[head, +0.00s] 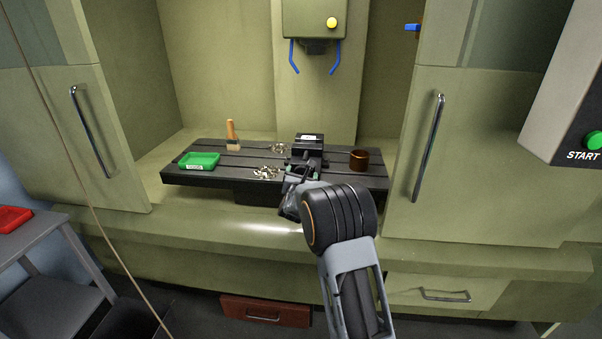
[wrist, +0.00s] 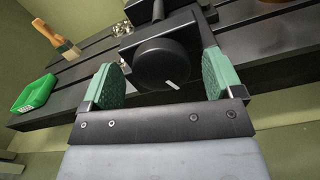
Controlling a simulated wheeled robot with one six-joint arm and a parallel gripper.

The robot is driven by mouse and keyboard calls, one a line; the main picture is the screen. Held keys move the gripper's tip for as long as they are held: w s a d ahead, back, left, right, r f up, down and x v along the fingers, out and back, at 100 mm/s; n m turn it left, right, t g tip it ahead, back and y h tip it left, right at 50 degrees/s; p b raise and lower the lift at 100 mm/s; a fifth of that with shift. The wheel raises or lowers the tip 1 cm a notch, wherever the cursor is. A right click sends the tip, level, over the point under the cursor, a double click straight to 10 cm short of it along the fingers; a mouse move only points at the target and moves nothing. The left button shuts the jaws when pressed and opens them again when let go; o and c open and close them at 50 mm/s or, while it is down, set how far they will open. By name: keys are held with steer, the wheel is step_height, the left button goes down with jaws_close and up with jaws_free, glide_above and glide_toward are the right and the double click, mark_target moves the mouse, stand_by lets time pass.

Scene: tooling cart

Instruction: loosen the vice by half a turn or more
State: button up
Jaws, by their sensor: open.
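The dark vice (head: 308,148) stands on the slotted machine table, right of its middle. In the wrist view its round black handle end (wrist: 162,64) faces me, with a pale mark low on its face. My gripper (wrist: 158,82) is open, with one green-padded finger on each side of this round part. I cannot tell whether either pad touches it. In the head view my arm reaches up to the front of the vice and hides most of my gripper (head: 296,176).
On the slotted table (head: 225,180) are a green tray (head: 198,161), a brush (head: 232,136), metal chips (head: 268,172) and a brown cup (head: 359,159). The spindle head (head: 314,20) with blue hoses hangs above. Cabinet doors with long handles (head: 429,148) flank the opening.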

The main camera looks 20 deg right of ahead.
steer(key=shift+w+d, duration=0.2)
steer(key=shift+w, duration=0.2)
steer(key=shift+c, duration=0.4)
